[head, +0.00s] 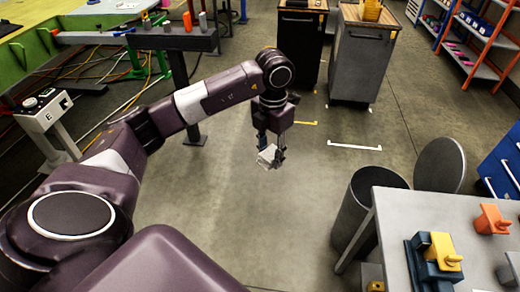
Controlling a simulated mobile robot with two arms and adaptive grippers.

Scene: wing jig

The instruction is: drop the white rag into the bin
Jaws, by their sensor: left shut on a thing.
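My left gripper (270,152) points down over open floor near the middle of the head view. It is shut on the white rag (267,156), which hangs between its fingertips, partly hidden by them. The bin (352,217) is a dark grey round can to the right of the gripper and nearer to me, beside a grey table. The bin's top looks open, and a round grey lid (440,165) stands tilted up at its right. The rag is apart from the bin. My right gripper is not in view.
The grey table (405,215) at the lower right holds yellow, orange and blue tools and partly hides the bin. Cables lie on the floor at left. The floor between rag and bin is clear.

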